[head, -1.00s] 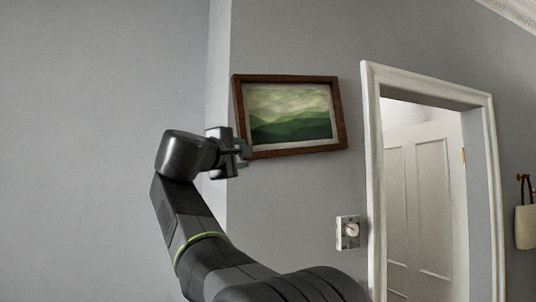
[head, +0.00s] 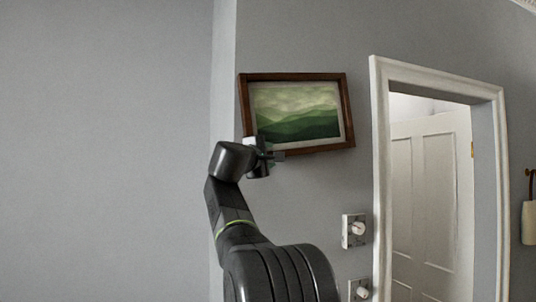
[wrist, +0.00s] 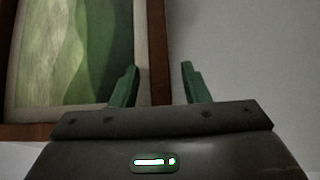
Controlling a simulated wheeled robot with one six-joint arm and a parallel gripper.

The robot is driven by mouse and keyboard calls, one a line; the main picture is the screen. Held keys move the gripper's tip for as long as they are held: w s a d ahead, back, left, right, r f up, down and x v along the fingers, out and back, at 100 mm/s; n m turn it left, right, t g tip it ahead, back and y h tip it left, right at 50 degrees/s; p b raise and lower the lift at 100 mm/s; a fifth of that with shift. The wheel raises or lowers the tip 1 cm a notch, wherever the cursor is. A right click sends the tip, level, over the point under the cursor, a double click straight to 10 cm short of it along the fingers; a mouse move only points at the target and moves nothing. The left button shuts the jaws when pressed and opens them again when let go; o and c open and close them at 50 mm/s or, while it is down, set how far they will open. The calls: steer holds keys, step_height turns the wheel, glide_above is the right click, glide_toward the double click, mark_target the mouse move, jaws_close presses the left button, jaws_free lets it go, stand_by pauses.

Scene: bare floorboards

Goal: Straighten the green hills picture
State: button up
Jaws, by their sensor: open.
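The green hills picture (head: 299,112), in a brown wooden frame, hangs on the grey wall. It is tilted, its right side higher than its left against the door frame's lines. My gripper (head: 279,155) is open at the picture's lower left corner, partly covering that corner in the head view. In the wrist view the picture (wrist: 75,50) fills the upper left. One wooden bar of its frame appears between the two green fingers of my gripper (wrist: 160,67). The nearest frame corner is hidden behind the gripper body. I cannot tell whether the fingers touch the frame.
A white door frame (head: 382,160) with a panelled door (head: 430,200) stands to the right of the picture. Two wall plates with knobs (head: 354,229) are below the picture, left of the door frame. A pale bag (head: 529,222) hangs at the far right. The wall on the left is bare.

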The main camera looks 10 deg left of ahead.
steer(key=shift+c, duration=0.4)
jaws_close()
steer(key=shift+s+a+r+m+g+p, duration=0.25)
steer(key=shift+a+r+m, duration=0.1)
steer(key=shift+r, duration=0.15)
steer(key=shift+s+a+r+m+g+p, duration=0.25)
steer(key=shift+a+r, duration=0.1)
steer(key=shift+r, duration=0.1)
steer(key=shift+o, duration=0.4)
jaws_free()
steer(key=shift+s+f, duration=0.1)
